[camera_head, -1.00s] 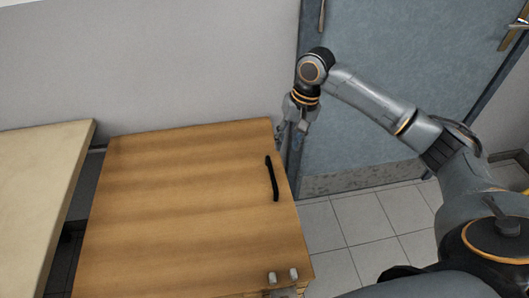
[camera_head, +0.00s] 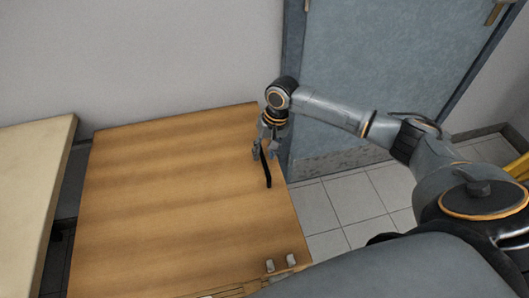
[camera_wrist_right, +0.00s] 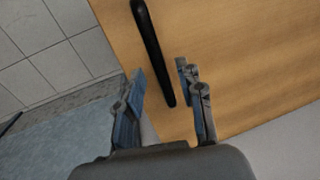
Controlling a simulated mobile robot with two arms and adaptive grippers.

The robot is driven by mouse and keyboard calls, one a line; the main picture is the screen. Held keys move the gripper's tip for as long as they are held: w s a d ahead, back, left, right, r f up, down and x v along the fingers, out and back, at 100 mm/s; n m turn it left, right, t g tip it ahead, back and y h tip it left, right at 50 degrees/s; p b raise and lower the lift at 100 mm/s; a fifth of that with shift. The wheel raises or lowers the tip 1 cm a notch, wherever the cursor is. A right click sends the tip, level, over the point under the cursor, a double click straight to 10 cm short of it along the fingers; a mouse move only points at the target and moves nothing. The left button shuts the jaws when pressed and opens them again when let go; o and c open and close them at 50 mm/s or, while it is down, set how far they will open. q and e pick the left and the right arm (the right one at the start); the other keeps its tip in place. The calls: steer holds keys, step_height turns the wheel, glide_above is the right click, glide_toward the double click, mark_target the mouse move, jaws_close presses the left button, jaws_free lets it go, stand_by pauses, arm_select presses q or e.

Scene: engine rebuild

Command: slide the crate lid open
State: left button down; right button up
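The crate lid (camera_head: 170,200) is a wide flat wooden panel with brown grain. A black bar handle (camera_head: 267,172) stands near its right edge, and it also shows in the right wrist view (camera_wrist_right: 152,45). My right gripper (camera_head: 264,153) is at the far end of the handle. In the right wrist view my right gripper (camera_wrist_right: 163,88) is open, with the end of the handle showing between its fingers. I cannot tell whether the fingers touch the handle. My left gripper is out of view.
A pale table (camera_head: 35,180) stands left of the crate, with a narrow dark gap between. A grey-blue door (camera_head: 370,75) and white wall (camera_head: 150,60) are behind. Two small grey pegs (camera_head: 281,263) sit at the lid's near right corner. Tiled floor (camera_head: 350,205) is free on the right.

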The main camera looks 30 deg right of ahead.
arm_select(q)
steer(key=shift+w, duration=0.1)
arm_select(e)
steer(key=shift+a+f, duration=0.1)
steer(key=shift+f, duration=0.35)
steer(key=shift+c, duration=0.6)
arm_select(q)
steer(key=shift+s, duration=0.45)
arm_select(e)
jaws_close()
steer(key=shift+r, duration=0.1)
